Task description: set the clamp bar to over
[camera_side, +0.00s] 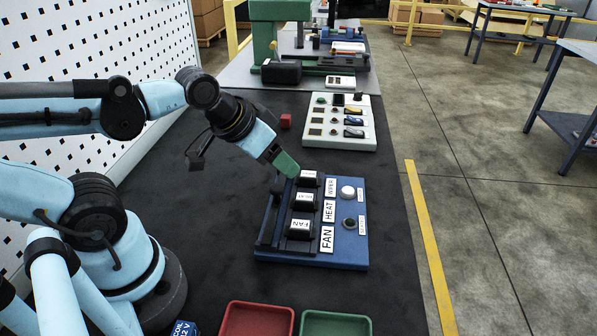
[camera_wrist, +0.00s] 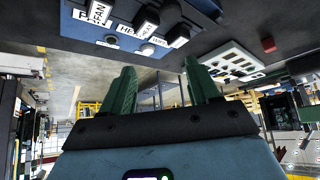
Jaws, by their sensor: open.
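The blue panel (camera_side: 348,256) lies on the dark bench mat, with three black rocker switches labelled FAN, HEAT and WIPER. A long dark bar (camera_side: 268,222), which looks like the clamp bar, runs along the panel's left side, beside the rockers rather than across them. A small dark knob or post (camera_side: 277,188) stands near its far end. My gripper (camera_side: 289,168) has green fingers and is above the panel's far left corner, close to the WIPER rocker; contact cannot be told. In the wrist view my gripper (camera_wrist: 161,82) is open, with nothing between the fingers.
A white switch box (camera_side: 340,135) and a small red block (camera_side: 286,121) lie beyond the panel. A red tray (camera_side: 257,305) and a green tray (camera_side: 336,315) sit at the near edge. A white perforated wall (camera_side: 120,45) stands left. The mat right of the panel is clear.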

